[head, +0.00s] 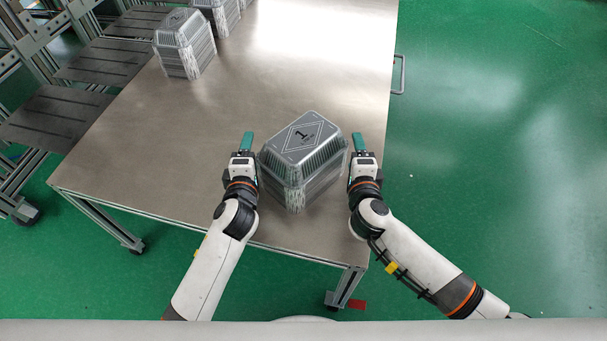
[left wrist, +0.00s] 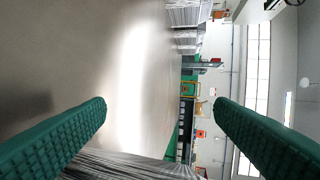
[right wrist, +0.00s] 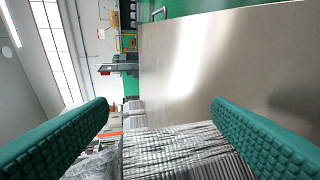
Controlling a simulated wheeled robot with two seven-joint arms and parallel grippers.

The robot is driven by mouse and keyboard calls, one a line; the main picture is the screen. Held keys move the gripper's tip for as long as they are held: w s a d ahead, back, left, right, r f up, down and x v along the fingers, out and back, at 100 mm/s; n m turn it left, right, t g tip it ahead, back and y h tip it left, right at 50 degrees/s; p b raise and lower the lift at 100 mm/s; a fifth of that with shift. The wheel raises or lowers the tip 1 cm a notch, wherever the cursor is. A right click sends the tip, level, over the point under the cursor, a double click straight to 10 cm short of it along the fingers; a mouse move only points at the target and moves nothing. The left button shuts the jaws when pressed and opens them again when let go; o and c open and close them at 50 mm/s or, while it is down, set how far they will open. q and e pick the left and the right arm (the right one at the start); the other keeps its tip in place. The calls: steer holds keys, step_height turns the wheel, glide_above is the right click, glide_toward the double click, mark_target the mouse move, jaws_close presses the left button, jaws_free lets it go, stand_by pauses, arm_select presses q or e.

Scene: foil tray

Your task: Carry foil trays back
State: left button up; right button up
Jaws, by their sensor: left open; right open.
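A stack of nested foil trays (head: 301,165) stands on the steel table near its front edge, turned at an angle, with a diamond mark and a "1" on top. My left gripper (head: 247,142) is open just left of the stack. My right gripper (head: 359,143) is open just right of it. Neither gripper holds anything. In the left wrist view the stack's ribbed side (left wrist: 130,165) shows at the bottom, between the open green fingers (left wrist: 160,112). In the right wrist view the ribbed side (right wrist: 185,150) shows low between the open fingers (right wrist: 160,112).
More foil tray stacks stand at the back left of the table (head: 130,185): one (head: 185,45) and another (head: 218,12) behind it. Grey racks (head: 55,115) stand along the left side. The table middle is clear. A handle (head: 399,75) sticks out at the right edge.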

arm_select(q)
steer(key=shift+s, duration=0.5)
arm_select(e)
steer(key=shift+d, duration=0.1)
arm_select(q)
steer(key=v, duration=1.1)
arm_select(e)
steer(key=v, duration=1.2)
arm_select(q)
steer(key=shift+r, duration=0.1)
